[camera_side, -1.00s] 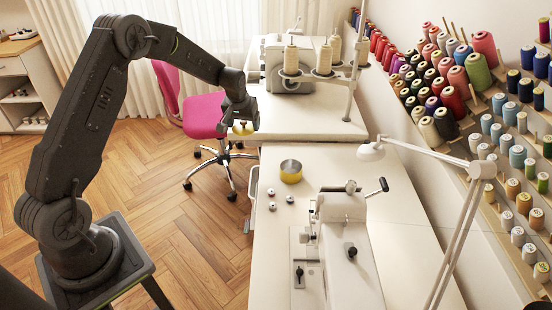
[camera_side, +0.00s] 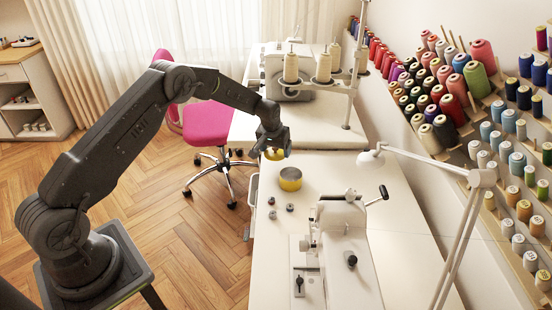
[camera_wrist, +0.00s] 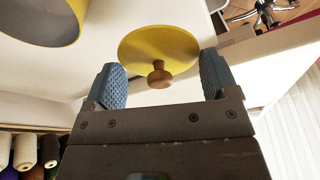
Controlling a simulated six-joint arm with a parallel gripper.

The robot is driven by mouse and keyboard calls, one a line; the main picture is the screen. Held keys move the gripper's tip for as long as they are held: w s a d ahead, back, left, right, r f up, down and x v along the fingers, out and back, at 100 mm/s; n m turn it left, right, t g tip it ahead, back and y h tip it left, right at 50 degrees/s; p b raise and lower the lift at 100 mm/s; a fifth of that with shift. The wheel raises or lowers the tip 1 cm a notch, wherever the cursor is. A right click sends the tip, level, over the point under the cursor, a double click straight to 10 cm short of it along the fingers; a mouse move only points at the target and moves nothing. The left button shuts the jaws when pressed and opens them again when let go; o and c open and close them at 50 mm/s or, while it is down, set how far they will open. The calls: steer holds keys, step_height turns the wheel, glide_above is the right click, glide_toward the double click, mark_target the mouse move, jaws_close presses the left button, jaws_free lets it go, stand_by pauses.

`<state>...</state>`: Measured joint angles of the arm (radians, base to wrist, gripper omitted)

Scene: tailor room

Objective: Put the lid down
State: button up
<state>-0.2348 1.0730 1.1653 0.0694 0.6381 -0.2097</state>
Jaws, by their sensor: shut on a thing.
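My gripper (camera_side: 274,147) is shut on the lid (camera_side: 274,155), a round yellow disc with a brown wooden knob, gripping it between its two blue pads. In the wrist view the lid (camera_wrist: 160,45) lies between the fingers, with the knob facing the camera. The lid is in the air over the near left part of the white table. A round yellow and grey pot (camera_side: 290,180) stands on the table just right of and below the lid in the side view. In the wrist view the pot (camera_wrist: 42,20) is cut off at the top left, apart from the lid.
Small grey spools (camera_side: 272,214) lie in front of the pot. A white sewing machine (camera_side: 340,220) stands at the front right, and a lamp (camera_side: 480,178) beyond it. A machine with thread cones (camera_side: 292,68) is behind. A pink chair (camera_side: 208,122) stands left of the table.

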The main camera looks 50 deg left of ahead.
mark_target(275, 154)
steer(key=shift+w+d+f, duration=0.1)
steer(key=shift+f, duration=1.95)
steer(key=shift+f, duration=0.15)
steer(key=o, duration=0.8)
